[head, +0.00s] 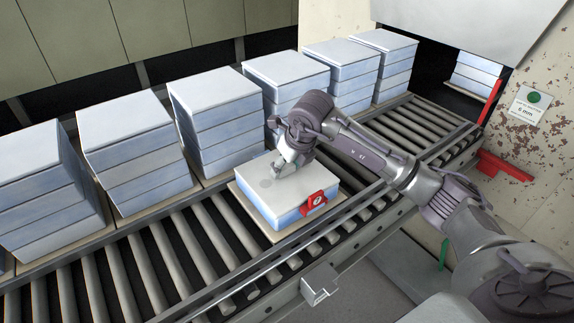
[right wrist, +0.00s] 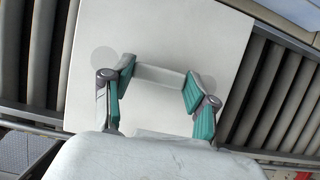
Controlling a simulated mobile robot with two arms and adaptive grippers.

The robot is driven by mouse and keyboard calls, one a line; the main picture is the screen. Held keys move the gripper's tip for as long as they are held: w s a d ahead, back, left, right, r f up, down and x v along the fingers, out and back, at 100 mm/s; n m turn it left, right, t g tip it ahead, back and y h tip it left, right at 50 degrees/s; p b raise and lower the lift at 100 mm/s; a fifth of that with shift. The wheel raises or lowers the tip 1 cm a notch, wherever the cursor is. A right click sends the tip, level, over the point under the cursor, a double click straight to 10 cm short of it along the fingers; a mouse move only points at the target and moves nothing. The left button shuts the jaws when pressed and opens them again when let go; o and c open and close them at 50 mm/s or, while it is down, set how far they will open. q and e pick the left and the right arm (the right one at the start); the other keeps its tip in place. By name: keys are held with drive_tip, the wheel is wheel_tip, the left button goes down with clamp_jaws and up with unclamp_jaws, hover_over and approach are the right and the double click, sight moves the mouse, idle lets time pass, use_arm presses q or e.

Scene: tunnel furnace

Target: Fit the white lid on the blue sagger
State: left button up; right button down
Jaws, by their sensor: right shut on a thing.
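The white lid (head: 316,178) lies flat over the blue sagger (head: 283,220) in the head view, its edges roughly in line with the sagger's walls. I cannot tell whether it is fully seated. The lid fills the middle of the right wrist view (right wrist: 175,30), with a raised white bar handle (right wrist: 158,77) on top. My right gripper (head: 280,170) is over the lid, and its green-padded fingers (right wrist: 158,80) are shut on the handle's two ends. The sagger's far side is hidden. My left gripper is not in view.
The sagger stands on a beige plate (head: 240,203) on the roller conveyor (head: 165,255). Close behind stands a row of stacked blue saggers with white tops (head: 215,90). A metal rail (head: 250,278) runs along the front. Red brackets (head: 503,165) stand at the right.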

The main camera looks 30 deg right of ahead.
drive_tip(key=shift+c, duration=1.2)
unclamp_jaws()
drive_tip(key=shift+r, duration=0.1)
drive_tip(key=v, duration=1.2)
drive_tip(key=shift+s, duration=0.1)
